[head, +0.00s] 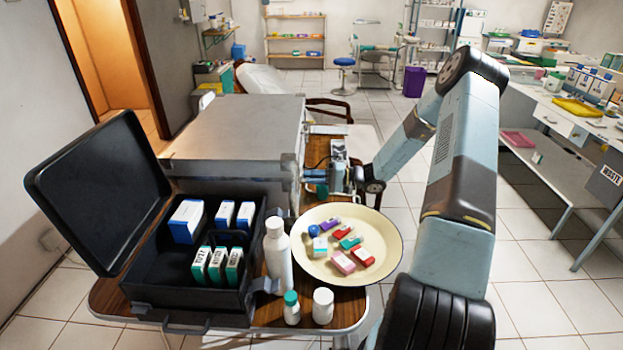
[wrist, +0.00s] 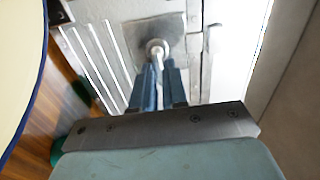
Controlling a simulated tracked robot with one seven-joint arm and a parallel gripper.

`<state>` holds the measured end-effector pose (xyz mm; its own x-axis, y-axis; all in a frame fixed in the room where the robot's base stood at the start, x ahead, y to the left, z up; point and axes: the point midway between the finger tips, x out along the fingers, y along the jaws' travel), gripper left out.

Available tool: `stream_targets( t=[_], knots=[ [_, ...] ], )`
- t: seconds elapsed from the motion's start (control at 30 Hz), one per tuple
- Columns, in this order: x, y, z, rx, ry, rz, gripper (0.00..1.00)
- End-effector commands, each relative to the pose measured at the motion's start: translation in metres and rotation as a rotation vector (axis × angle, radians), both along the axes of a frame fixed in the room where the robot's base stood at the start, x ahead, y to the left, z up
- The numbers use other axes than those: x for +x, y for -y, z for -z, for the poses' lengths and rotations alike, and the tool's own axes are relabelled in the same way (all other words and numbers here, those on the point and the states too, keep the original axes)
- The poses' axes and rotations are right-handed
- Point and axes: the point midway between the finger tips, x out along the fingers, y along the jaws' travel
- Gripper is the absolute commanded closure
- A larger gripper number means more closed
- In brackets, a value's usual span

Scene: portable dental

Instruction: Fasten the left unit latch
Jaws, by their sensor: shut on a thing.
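The grey metal unit (head: 240,125) is a large box at the back of the wooden table. My gripper (head: 318,178) is at its right end, where the arm hides much of the contact. In the wrist view my gripper's two blue fingers (wrist: 158,72) are nearly together, shut on a round metal knob (wrist: 157,46) that stands on a square plate (wrist: 138,35). The knob looks like part of the unit's latch. A small upright metal piece (wrist: 213,38) sits right of the plate, by a panel seam. Whether the latch is engaged cannot be told.
A cream round tray (head: 385,240) with small coloured boxes lies just in front of my gripper. A white bottle (head: 277,255) and two small bottles stand beside it. An open black case (head: 145,285) with boxes is at left.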

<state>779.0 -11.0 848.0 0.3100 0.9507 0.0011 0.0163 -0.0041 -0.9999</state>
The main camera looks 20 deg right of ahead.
Motion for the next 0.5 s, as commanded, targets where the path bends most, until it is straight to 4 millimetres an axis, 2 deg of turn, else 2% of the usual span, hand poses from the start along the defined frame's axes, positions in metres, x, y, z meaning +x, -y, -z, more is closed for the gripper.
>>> stream_targets(
  t=[0.17, 0.2, 0.43, 0.5],
  knots=[
    [-0.0031, -0.0004, 0.0043, -0.004, -0.007, -0.004, 1.00],
    [-0.0031, -0.0004, 0.0043, -0.004, -0.008, -0.004, 0.85],
    [-0.0020, -0.0002, 0.0026, -0.003, -0.005, -0.002, 0.63],
    [-0.0017, -0.0002, 0.0022, -0.002, -0.005, -0.002, 0.62]
  ],
)
